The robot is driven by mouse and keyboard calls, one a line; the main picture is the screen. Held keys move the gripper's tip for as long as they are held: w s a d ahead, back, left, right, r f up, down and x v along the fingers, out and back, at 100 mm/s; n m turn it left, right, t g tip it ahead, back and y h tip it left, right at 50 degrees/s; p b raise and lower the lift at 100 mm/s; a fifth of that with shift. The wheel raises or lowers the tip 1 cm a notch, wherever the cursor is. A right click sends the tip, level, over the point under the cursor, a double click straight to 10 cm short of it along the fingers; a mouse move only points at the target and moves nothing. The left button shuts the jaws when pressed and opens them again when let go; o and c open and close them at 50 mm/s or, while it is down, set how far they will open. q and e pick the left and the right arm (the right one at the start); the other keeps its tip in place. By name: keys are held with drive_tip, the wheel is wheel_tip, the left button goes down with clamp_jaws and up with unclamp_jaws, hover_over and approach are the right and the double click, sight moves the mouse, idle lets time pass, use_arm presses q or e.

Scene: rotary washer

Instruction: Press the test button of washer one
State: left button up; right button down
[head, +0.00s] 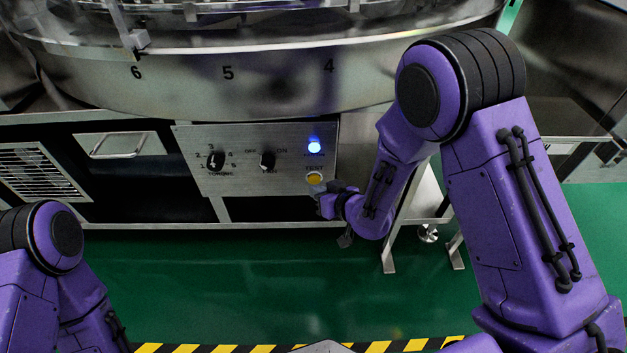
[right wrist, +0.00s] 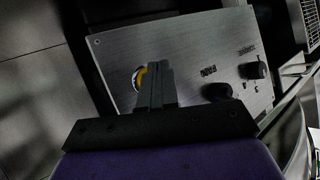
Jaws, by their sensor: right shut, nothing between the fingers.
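The yellow test button (head: 314,178), labelled TEST, sits at the lower right of the metal control panel (head: 235,180) below the washer drum. A lit blue light (head: 314,147) is above it. My right gripper (head: 328,188) is shut and empty, with its fingertips just right of and beside the button. In the right wrist view the shut fingers (right wrist: 158,85) cover part of the yellow button (right wrist: 140,78); only its left edge shows. I cannot tell whether the fingers touch it. My left gripper is out of view; only part of that arm shows.
A numbered selector knob (head: 215,160) and an ON/OFF switch (head: 267,160) are left of the button. The round drum (head: 250,85), marked 6, 5 and 4, overhangs the panel. Metal legs (head: 390,255) stand at right. Green floor (head: 200,285) in front is clear.

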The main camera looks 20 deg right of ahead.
drive_tip(key=shift+w, duration=0.1)
idle(0.5)
drive_tip(key=shift+w+d, duration=0.1)
drive_tip(key=shift+w, duration=0.2)
drive_tip(key=shift+w+d+p, duration=0.15)
drive_tip(key=shift+w+p, duration=0.25)
idle(0.5)
idle(0.4)
drive_tip(key=shift+s+a, duration=0.3)
drive_tip(key=shift+s, duration=0.5)
drive_tip(key=s, duration=0.2)
drive_tip(key=s+a+p, duration=0.1)
drive_tip(key=s, duration=0.1)
drive_tip(key=shift+s+a, duration=0.15)
drive_tip(key=shift+s, duration=0.25)
